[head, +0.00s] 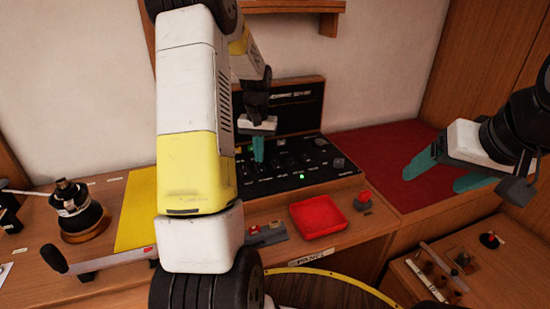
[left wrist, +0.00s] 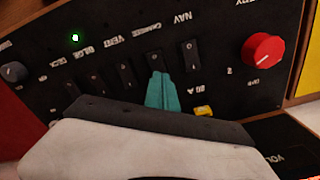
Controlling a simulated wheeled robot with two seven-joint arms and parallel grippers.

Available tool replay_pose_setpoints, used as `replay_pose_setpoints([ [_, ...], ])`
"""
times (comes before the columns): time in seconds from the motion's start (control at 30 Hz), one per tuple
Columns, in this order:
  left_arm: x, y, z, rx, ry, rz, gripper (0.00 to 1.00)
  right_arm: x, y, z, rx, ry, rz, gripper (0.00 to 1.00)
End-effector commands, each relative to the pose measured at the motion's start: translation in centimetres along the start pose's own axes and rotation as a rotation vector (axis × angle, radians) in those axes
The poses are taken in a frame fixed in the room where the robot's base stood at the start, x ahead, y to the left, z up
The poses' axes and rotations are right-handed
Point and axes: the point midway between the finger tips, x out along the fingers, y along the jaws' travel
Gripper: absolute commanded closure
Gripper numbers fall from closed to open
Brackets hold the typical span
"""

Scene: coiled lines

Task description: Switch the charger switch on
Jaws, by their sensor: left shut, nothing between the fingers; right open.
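The black switch panel (head: 320,170) stands on the bench, with a row of rocker switches. In the left wrist view the charger switch (left wrist: 154,57) lies under the label that reads as CHARGER, between the switch (left wrist: 125,73) to its left and the NAV switch (left wrist: 190,55). My left gripper (head: 258,160) is shut and empty, pointing down at the panel. In the left wrist view its teal fingertips (left wrist: 159,78) are over the lower part of the charger switch; I cannot tell whether they touch it. The switch's position is partly hidden. My right gripper (head: 432,175) is open and empty, away at the right.
A green light (left wrist: 75,38) glows on the panel. A red knob (left wrist: 263,50) and a yellow part (left wrist: 203,111) are near the switches. A red tray (head: 320,216) and a red button box (head: 364,201) stand in front. My left arm hides much of the panel's left side.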

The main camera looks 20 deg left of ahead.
Motion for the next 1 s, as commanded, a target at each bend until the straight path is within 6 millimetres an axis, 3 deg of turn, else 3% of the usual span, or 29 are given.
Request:
replay_pose_setpoints([
  [1.0, 1.4, 0.0, 0.0, 0.000, -0.001, 0.000, 1.00, 0.0, 0.0, 0.0, 0.000, 0.000, 0.000, 0.25],
])
